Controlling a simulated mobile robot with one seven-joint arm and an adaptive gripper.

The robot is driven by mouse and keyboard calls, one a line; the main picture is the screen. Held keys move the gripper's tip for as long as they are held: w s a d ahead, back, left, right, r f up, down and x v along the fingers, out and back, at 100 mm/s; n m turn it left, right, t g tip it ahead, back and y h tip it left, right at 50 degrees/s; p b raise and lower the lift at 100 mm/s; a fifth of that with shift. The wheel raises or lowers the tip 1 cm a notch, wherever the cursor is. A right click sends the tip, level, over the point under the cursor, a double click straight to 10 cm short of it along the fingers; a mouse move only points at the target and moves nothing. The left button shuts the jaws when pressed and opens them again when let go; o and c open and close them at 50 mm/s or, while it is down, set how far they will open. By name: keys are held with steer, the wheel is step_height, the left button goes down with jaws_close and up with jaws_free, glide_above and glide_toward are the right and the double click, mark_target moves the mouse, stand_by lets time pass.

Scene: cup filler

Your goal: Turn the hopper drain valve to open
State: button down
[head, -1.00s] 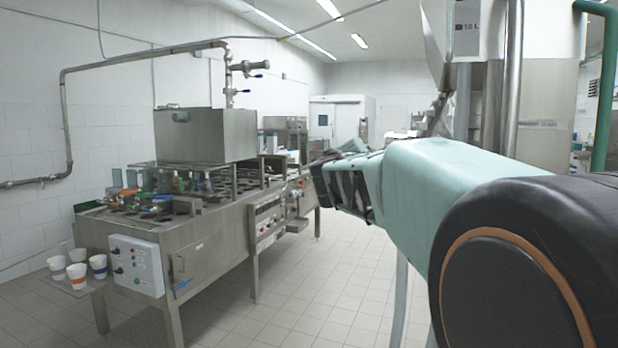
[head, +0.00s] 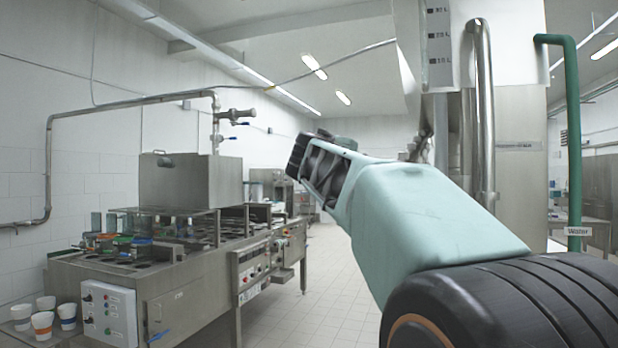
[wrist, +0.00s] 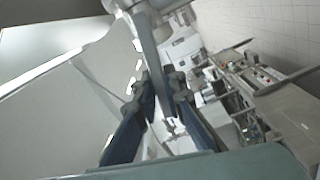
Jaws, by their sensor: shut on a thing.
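In the wrist view my gripper (wrist: 163,88) has its two dark blue fingers on either side of a flat grey lever (wrist: 148,42). It is shut on this lever, which looks like the drain valve handle. The lever runs up to a round metal fitting at the top edge of the picture. The large pale sloping surface (wrist: 70,95) at left appears to be the hopper's side. In the head view the hopper (head: 500,50) with level marks stands at upper right. My arm crosses in front, and the fingers and valve cannot be made out there.
A steel cup-filling machine (head: 190,290) stands at left, with a control box (head: 108,312) and white cups (head: 43,322) at its front corner. Steel pipes (head: 484,120) and a green water pipe (head: 573,140) stand at right. The tiled floor (head: 335,295) between is clear.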

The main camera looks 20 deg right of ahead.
steer(key=shift+r+m, duration=0.25)
steer(key=shift+m, duration=0.15)
steer(key=c, duration=2)
jaws_free()
